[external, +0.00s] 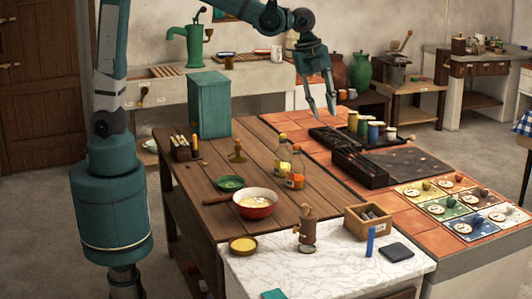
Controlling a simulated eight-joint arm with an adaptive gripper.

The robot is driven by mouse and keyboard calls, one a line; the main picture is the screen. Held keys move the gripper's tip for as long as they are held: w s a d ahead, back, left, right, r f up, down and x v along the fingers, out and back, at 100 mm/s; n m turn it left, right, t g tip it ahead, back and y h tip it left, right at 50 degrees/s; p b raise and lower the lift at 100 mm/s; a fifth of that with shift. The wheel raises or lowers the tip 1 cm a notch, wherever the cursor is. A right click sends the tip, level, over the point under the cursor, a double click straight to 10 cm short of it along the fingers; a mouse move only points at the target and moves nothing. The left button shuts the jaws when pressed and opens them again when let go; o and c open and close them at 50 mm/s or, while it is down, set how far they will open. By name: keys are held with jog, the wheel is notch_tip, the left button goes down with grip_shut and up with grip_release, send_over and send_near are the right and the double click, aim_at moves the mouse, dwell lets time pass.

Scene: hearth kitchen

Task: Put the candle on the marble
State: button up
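The marble (300,268) is a white veined slab at the near end of the wooden table. I cannot tell for sure which thing is the candle. A small brass piece with a round base (237,153), perhaps a candle holder, stands on the wooden boards. A slim blue upright cylinder (370,242) stands on the marble near its right side. My gripper (322,114) is open, pointing down above the tiled far part of the counter, with nothing seen between its fingers. It is well apart from the marble.
A dark tray with colored jars (375,132) is just right of my gripper. Two bottles (296,175), a red bowl (256,205), a green box (209,104) and a wooden crate (368,222) stand around. The marble's front middle is clear.

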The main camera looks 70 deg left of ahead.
jog(key=s+a+r+n+t, duration=0.2)
jog(key=s+a+n, duration=0.6)
jog(key=a, duration=0.5)
jog(key=s+a+r+n+t, duration=0.1)
jog(key=s+a+n, duration=0.6)
jog(key=s+a, duration=0.45)
jog(key=s+a+f+n+t+y, duration=0.1)
jog(key=s+a+f+n, duration=0.2)
jog(key=s+a+n, duration=0.2)
jog(key=shift+s+a+f+n+t, duration=0.15)
jog(key=shift+s+a+n+t, duration=0.15)
jog(key=shift+s+a, duration=0.75)
